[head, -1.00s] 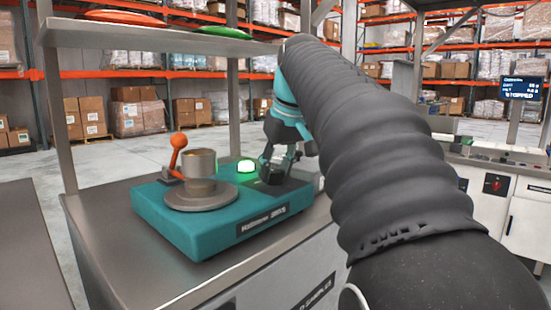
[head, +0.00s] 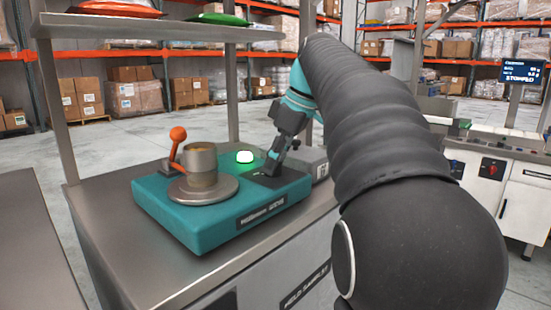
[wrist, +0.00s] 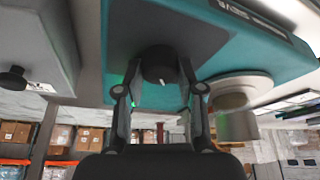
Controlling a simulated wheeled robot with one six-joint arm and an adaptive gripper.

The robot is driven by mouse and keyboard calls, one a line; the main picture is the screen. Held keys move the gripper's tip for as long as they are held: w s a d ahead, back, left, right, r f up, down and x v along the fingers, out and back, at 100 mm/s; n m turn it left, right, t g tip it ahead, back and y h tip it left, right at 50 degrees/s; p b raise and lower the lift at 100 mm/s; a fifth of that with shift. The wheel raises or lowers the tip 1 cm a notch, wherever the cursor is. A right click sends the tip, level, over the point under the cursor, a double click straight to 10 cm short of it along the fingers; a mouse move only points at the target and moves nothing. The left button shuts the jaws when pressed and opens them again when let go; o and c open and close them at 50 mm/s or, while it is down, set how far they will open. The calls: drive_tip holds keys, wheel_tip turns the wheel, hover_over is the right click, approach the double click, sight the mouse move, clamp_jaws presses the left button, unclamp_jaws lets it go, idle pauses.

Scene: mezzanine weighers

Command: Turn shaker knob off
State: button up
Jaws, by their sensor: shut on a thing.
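The teal shaker (head: 205,235) sits on a steel bench. A black round knob (wrist: 158,64) with a white pointer mark is on its dark panel; the mark points toward the bottom of the wrist view. My gripper (head: 272,167) is over that panel in the head view, and its fingers hide most of the knob there. In the wrist view the two fingers of my gripper (wrist: 160,88) are on either side of the knob, shut on it. A dome lamp (head: 245,157) beside the panel glows green.
A metal cup (head: 201,165) stands on the shaker's round plate (head: 203,191), beside an orange-balled lever (head: 178,134). A shelf (head: 150,32) with red and green items hangs above the bench. A grey box with another black knob (wrist: 13,80) is alongside. A screen (head: 523,73) stands at right.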

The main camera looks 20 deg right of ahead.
idle(0.5)
drive_tip(key=o, duration=1.1)
drive_tip(key=shift+a, duration=0.1)
drive_tip(key=shift+o, duration=0.2)
drive_tip(key=v, duration=0.7)
drive_tip(key=shift+r, duration=0.25)
